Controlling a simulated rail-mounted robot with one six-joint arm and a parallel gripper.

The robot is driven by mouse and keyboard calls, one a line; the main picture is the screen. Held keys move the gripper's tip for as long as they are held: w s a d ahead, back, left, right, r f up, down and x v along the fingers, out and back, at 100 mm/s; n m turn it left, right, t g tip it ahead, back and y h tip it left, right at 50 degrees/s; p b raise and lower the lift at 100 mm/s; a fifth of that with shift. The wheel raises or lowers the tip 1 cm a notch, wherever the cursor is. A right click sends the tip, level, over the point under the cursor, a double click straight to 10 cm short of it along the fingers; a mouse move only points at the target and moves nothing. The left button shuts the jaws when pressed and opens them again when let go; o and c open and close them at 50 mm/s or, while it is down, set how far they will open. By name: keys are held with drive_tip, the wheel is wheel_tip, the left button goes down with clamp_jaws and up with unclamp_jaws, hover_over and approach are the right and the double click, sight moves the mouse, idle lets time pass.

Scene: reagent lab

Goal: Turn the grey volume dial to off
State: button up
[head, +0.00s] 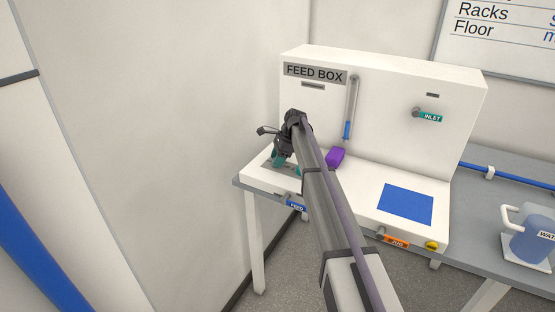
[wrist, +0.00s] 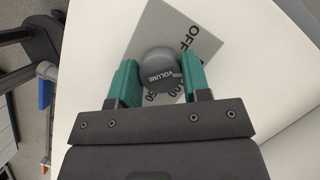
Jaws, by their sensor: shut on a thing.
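The grey volume dial (wrist: 160,72), a round knob lettered "VOLUME", shows in the wrist view on a grey scale plate (wrist: 160,22). The plate reads "OFF" above the dial, with "50" and "100" partly hidden below it. My gripper (wrist: 158,78) has its green fingers on the left and right sides of the dial and is shut on it. The knob's pointer is hard to make out. In the head view my gripper (head: 284,160) is low over the left end of the feed box base, and my arm hides the dial there.
The white feed box (head: 385,85) rises behind the base. A purple block (head: 336,157) and a blue square (head: 405,204) are right of my arm. FEED (head: 296,206), orange (head: 396,241) and yellow (head: 432,245) parts line the front. A water jug (head: 531,240) stands far right.

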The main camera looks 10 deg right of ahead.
drive_tip(key=shift+n+g, duration=0.4)
drive_tip(key=shift+n, duration=0.5)
drive_tip(key=o, duration=0.9)
drive_tip(key=shift+r, duration=0.1)
drive_tip(key=p+v, duration=0.7)
drive_tip(key=shift+r, duration=0.15)
